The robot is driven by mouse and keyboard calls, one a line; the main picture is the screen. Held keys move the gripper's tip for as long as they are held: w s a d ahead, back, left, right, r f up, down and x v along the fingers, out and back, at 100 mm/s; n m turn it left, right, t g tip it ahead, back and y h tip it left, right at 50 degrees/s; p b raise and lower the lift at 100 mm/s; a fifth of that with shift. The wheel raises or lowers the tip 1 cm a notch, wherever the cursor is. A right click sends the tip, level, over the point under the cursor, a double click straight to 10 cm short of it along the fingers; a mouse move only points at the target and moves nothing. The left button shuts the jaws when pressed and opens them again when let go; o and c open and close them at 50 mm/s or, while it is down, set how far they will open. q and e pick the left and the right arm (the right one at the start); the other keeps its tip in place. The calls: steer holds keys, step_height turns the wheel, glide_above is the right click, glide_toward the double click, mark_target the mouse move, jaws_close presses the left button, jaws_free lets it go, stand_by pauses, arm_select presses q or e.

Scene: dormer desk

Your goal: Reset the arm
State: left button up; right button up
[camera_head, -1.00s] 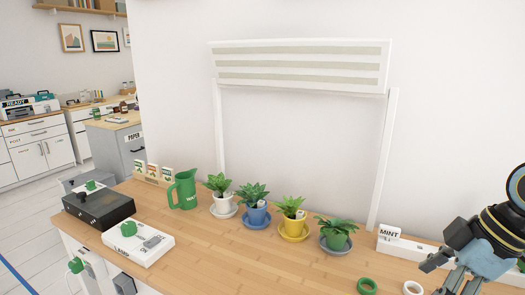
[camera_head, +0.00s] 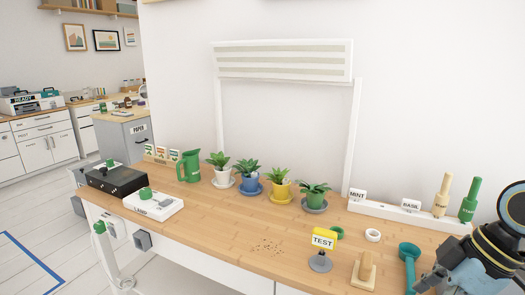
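My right arm comes in at the lower right corner, and my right gripper (camera_head: 428,284) shows only in part at the bottom edge. Its fingertips are cut off or too unclear to tell open from shut. It is over the desk's right end, just right of a teal-green scoop-like tool (camera_head: 409,262). I see nothing held in the part that shows. My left arm and gripper are out of view.
The wooden desk (camera_head: 215,222) carries several potted plants, a green watering can (camera_head: 189,166) and a white rack (camera_head: 385,213) with stamp-like tools. A TEST sign (camera_head: 323,239), wooden block (camera_head: 364,273) and tape rolls stand near the arm. Dark specks lie mid-desk.

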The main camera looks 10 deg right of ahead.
steer(key=s+d+f+m+g+h+b, duration=0.1)
steer(key=s+f+m, duration=0.35)
steer(key=f, duration=0.95)
steer(key=s+d+f+m+g+b, duration=0.1)
steer(key=s+f+m+b, duration=0.1)
steer(key=s+f, duration=0.85)
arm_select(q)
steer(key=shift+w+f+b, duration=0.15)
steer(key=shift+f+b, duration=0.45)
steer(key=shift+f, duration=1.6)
arm_select(e)
steer(key=s+f+m+t+h, duration=0.1)
steer(key=s+f+m+h, duration=0.2)
steer(key=s+f, duration=1.7)
steer(key=shift+s+f+m+h, duration=0.2)
steer(key=shift+f+m+h, duration=0.2)
steer(key=shift+f+m, duration=0.25)
